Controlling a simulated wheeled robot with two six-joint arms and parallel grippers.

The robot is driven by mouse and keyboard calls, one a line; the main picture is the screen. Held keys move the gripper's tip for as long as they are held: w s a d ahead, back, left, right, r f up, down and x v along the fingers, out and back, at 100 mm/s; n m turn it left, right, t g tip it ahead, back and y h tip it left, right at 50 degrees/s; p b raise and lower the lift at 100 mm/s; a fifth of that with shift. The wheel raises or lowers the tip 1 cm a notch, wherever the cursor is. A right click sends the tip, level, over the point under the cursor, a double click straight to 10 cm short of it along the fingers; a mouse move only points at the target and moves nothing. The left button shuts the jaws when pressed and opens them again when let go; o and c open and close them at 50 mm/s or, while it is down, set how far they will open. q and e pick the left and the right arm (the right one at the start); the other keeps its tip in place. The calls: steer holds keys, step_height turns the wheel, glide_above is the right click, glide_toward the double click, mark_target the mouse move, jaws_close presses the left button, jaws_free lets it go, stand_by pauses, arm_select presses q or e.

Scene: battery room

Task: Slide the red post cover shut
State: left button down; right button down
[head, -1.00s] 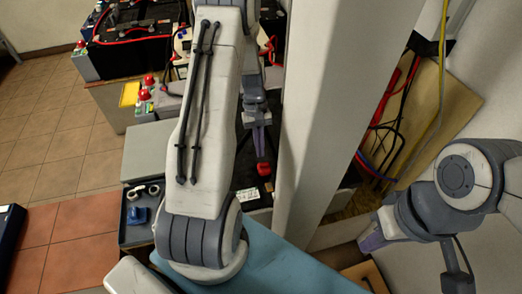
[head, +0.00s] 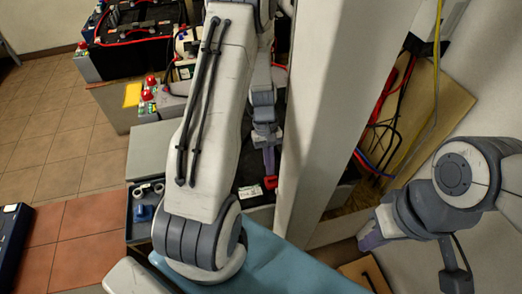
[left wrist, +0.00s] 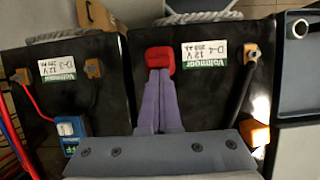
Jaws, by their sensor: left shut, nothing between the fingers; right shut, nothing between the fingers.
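The red post cover (left wrist: 158,60) sits near one edge of the black battery marked D-4 (left wrist: 195,100) in the left wrist view. It also shows in the head view as a small red block (head: 271,181), partly hidden by the fingers. My left gripper (left wrist: 159,76) is shut and empty, its purple fingertips against the near side of the cover. It shows in the head view (head: 269,165) too, pointing down at the cover. The post under the cover is hidden. My right gripper (head: 371,240) is shut and empty at the right, apart from the batteries.
A pale pillar (head: 335,110) rises close right of my left gripper. A wooden board with cables (head: 440,100) is behind. Tiled floor (head: 70,170) is open left.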

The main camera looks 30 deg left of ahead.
arm_select(q)
steer(key=shift+s+d, duration=0.1)
steer(key=shift+s, duration=0.2)
steer(key=shift+w, duration=0.1)
steer(key=w+a+p, duration=0.1)
steer(key=w+a, duration=0.2)
steer(key=v, duration=1)
arm_select(e)
steer(key=shift+w+a+r, duration=0.2)
steer(key=shift+w+r, duration=0.25)
arm_select(q)
steer(key=shift+a, duration=0.2)
